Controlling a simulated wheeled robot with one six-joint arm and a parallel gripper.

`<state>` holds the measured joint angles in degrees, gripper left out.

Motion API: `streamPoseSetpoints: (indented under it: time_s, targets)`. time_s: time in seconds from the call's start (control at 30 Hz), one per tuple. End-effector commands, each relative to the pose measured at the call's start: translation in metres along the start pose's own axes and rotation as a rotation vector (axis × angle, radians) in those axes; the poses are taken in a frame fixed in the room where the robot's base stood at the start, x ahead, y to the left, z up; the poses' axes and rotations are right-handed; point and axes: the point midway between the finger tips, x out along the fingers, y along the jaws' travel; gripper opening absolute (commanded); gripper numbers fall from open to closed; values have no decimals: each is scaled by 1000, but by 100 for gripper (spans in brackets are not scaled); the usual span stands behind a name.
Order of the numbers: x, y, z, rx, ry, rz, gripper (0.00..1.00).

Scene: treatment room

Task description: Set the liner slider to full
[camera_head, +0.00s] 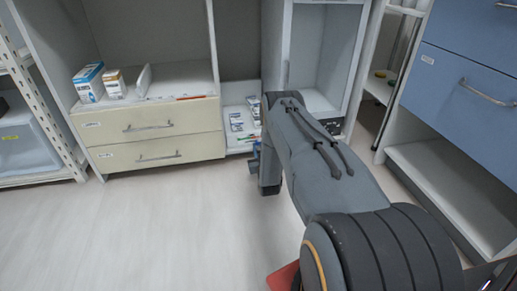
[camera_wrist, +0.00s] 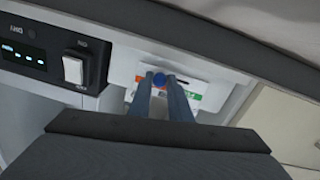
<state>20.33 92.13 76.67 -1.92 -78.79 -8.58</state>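The liner slider shows as a round blue knob (camera_wrist: 158,81) in the wrist view, in front of a white label (camera_wrist: 196,92) with green and orange marks. My gripper (camera_wrist: 160,78) has its two narrow fingers close together, with the knob between their tips and no clear gap beside it. The fingers hide part of the label and any slot, so the slider's setting cannot be read. In the head view my arm reaches down to the low unit in the middle, and the slider cannot be made out there.
In the wrist view a white rocker switch (camera_wrist: 74,70) and a small lit display (camera_wrist: 22,54) sit left of the label. In the head view a cream drawer unit (camera_head: 150,133) stands left and a blue drawer cabinet (camera_head: 465,90) right. The floor (camera_head: 150,225) at front left is clear.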

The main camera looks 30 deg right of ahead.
Motion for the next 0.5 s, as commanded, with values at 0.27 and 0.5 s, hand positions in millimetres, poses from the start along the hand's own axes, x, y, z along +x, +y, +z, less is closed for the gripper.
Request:
streamPoseSetpoints:
  time_s: [0.27,0.5]
  targets:
    - [-1,-13,-3,0,1,-3,0]
    - [-2,-50,-9,-1,0,-2,0]
